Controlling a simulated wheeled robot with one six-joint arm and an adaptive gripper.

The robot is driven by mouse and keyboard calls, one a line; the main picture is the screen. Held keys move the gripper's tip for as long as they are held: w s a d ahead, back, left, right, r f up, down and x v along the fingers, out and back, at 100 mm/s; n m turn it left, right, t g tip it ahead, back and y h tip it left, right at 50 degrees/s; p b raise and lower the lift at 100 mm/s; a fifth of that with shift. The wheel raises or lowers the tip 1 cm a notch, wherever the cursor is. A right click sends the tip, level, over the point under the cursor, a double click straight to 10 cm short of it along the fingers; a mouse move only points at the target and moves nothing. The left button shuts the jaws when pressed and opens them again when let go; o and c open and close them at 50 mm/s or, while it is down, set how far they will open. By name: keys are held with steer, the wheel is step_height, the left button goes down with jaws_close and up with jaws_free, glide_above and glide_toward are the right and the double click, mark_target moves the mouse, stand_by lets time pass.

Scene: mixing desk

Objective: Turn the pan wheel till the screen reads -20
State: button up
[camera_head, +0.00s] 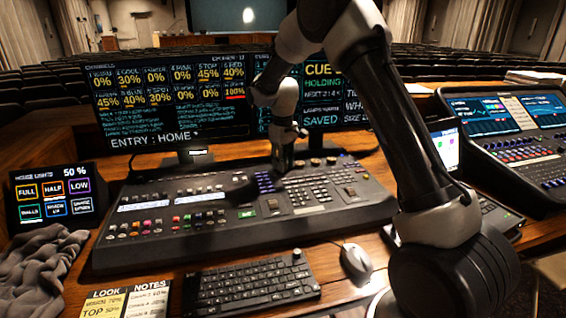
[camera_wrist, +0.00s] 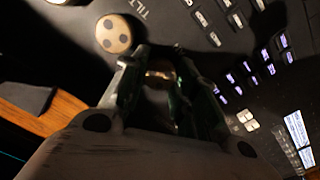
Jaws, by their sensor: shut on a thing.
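My gripper (camera_head: 283,170) points down at the back of the lighting desk (camera_head: 235,222), below the right monitor. In the wrist view my gripper (camera_wrist: 165,75) is shut on a small brass-coloured wheel, taken as the pan wheel (camera_wrist: 160,74). Only a sliver of it shows between the dark fingers, and its label is hidden. The tan wheel with dark dimples (camera_wrist: 113,34) beside it is free, with the word TILT near it. The right monitor (camera_head: 335,95) shows CUE, HOLDING and SAVED. My arm covers part of it, and no pan value is legible.
More wheels (camera_head: 315,162) stand right of my gripper along the desk's back edge. The left monitor (camera_head: 170,105) rises behind the desk. A keyboard (camera_head: 250,285), mouse (camera_head: 356,258) and grey cloth (camera_head: 40,265) lie in front. A house-lights panel (camera_head: 54,193) stands at left.

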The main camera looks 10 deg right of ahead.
steer(key=o, duration=0.8)
step_height(320, 180, up, 12)
stand_by(0.4)
